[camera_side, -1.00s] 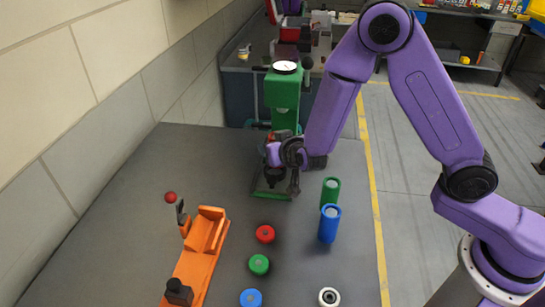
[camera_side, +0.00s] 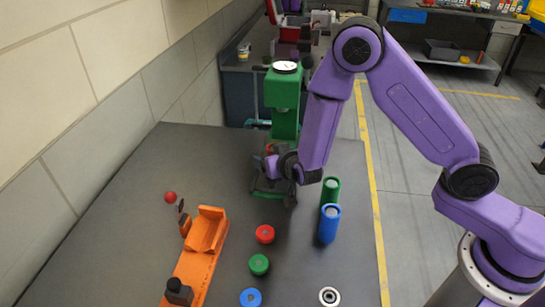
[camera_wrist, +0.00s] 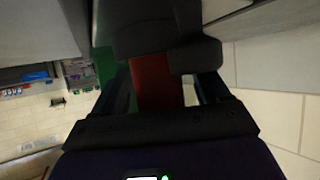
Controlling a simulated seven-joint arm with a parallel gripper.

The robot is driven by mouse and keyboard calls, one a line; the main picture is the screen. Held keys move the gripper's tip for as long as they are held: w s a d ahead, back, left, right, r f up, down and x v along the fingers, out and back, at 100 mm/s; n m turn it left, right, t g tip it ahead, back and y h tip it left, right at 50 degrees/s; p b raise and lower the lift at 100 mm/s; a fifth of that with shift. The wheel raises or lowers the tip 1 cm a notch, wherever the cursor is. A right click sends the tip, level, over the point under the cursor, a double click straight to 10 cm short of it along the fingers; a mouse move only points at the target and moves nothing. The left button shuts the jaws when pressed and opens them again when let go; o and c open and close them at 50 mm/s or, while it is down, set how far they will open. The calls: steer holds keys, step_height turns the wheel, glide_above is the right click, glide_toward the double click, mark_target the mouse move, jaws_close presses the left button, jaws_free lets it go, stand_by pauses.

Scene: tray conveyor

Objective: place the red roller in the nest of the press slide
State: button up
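A red piece, which looks like the red roller (camera_wrist: 150,80), shows between the fingers of my gripper (camera_wrist: 160,85) in the wrist view. Dark parts cover much of it. In the side view my gripper (camera_side: 273,168) is low at the front of the green press (camera_side: 285,88), and the roller cannot be made out clearly there. The press slide and its nest are mostly hidden behind my gripper, so I cannot tell whether the roller touches the nest.
A green roller (camera_side: 331,189) and a blue roller (camera_side: 329,226) stand to the right. Red (camera_side: 265,234), green (camera_side: 259,264), blue (camera_side: 250,298) and white (camera_side: 329,296) round pieces lie in front. An orange fixture (camera_side: 197,258) with a red-knobbed lever is at left.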

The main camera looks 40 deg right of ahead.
steer(key=shift+r, duration=0.15)
steer(key=v, duration=1.2)
steer(key=s+a+r+n+g+y, duration=0.1)
steer(key=s+a+n+g+y, duration=0.25)
steer(key=s, duration=0.25)
steer(key=s+a+r+n+g+y, duration=0.1)
steer(key=s+a+n+g+y, duration=0.1)
steer(key=s+n+g+y, duration=0.4)
steer(key=s+d+r+n+g+h, duration=0.1)
steer(key=s+d+r+n+h, duration=0.1)
steer(key=s+d, duration=0.5)
steer(key=s+d+r+n+g+h, duration=0.1)
steer(key=s+d+r+n+h, duration=0.1)
steer(key=s+d, duration=0.5)
steer(key=d+n+h, duration=0.1)
steer(key=d+h, duration=0.1)
steer(key=d, duration=0.1)
steer(key=shift+r+h, duration=0.3)
steer(key=shift+h, duration=0.05)
